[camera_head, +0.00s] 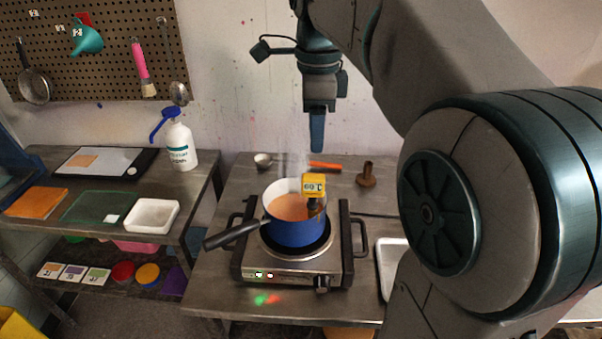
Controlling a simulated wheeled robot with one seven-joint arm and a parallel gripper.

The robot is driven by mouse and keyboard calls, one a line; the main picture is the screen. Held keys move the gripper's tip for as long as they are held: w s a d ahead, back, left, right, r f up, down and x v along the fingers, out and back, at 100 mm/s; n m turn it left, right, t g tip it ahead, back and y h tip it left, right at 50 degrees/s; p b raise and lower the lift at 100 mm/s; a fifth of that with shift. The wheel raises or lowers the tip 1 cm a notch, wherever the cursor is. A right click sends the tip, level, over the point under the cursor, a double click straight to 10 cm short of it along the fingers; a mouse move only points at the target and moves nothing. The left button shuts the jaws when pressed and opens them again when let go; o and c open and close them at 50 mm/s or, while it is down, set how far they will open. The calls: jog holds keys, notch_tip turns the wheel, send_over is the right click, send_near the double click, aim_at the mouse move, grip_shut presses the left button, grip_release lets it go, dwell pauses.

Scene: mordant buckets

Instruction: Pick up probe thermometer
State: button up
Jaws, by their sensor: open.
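The probe thermometer (314,187) has a yellow head with a small display and is at the right rim of a blue saucepan (295,233). Its lower part is dark, and whether its tip reaches the liquid is hidden. The saucepan holds orange liquid (288,207) and sits on a hot plate (290,266), its black handle pointing left. My gripper (317,148) hangs pointing down above and behind the pan, apart from the thermometer. It is empty; only one finger shows clearly from this side.
Behind the pan are a small cup (263,160), an orange stick (325,165) and a brown wooden object (366,175). A white tray (391,262) lies right of the hot plate. Steam rises from the pan.

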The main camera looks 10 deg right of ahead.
aim_at(313, 175)
jog(key=shift+m, duration=0.4)
jog(key=f, duration=1.3)
jog(key=shift+w+a+f, duration=0.1)
jog(key=shift+w, duration=0.1)
grip_shut()
